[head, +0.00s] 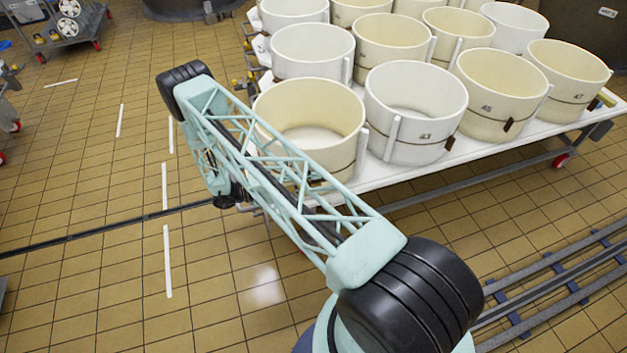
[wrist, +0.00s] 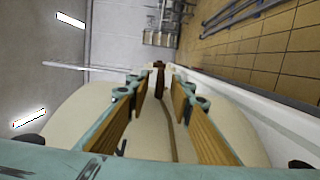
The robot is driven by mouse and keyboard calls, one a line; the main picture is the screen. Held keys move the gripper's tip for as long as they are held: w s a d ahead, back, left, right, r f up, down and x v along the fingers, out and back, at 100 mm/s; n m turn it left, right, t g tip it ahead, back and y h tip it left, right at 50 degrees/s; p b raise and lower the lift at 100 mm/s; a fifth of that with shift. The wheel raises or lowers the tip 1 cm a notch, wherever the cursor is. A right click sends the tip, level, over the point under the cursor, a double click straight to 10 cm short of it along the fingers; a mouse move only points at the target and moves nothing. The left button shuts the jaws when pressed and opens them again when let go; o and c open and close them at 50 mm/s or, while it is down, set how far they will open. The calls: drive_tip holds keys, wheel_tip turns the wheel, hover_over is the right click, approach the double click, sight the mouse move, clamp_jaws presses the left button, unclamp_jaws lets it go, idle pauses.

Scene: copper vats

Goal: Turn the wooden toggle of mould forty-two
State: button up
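My gripper (wrist: 158,88) is open in the wrist view, its two wood-coloured finger pads apart. A small dark brown wooden toggle (wrist: 159,79) shows in the gap at or just beyond the fingertips; I cannot tell if they touch it. It sits at the side of a cream mould (wrist: 235,132), with a thin band running along the wall. In the head view my arm crosses in front of the nearest cream mould (head: 312,105) and hides its number and toggle. I cannot read forty-two on any mould.
Several white and cream moulds stand close together on a white wheeled table (head: 520,133). The neighbouring white mould (head: 416,105) has its own brown toggle (head: 450,143). Rails (head: 560,280) run along the tiled floor at lower right. The floor at left is mostly clear.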

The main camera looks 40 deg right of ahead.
drive_tip(key=shift+w+a, duration=0.1)
drive_tip(key=v, duration=1.1)
drive_tip(key=shift+w+a, duration=0.15)
drive_tip(key=shift+a, duration=0.2)
idle(0.4)
